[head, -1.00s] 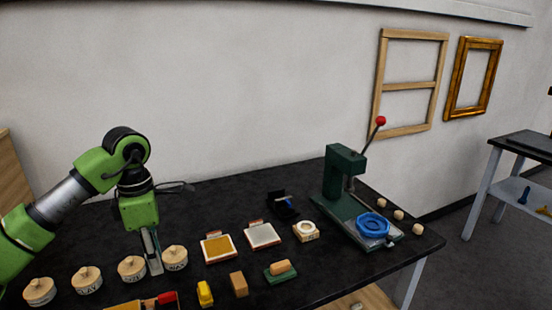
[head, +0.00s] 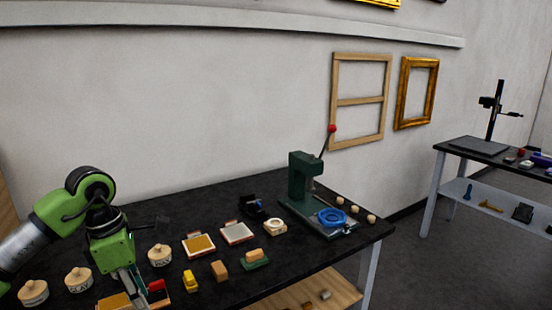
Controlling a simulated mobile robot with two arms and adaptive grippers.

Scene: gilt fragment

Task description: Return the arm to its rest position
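My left arm comes in from the left, green and grey. Its gripper (head: 130,283) hangs pointing down over the front left of the black table (head: 318,262), near the lidded pots and a wooden tray. Its fingers are small and partly blurred against the things behind them, so I cannot tell if they are open or shut. My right arm and gripper do not show in the head view.
Lidded pots (head: 78,280) stand at the left. Two framed pads (head: 200,244), a yellow block (head: 190,281) and a green press (head: 303,180) with a blue dish (head: 331,218) are on the table. A second table (head: 480,150) stands at right.

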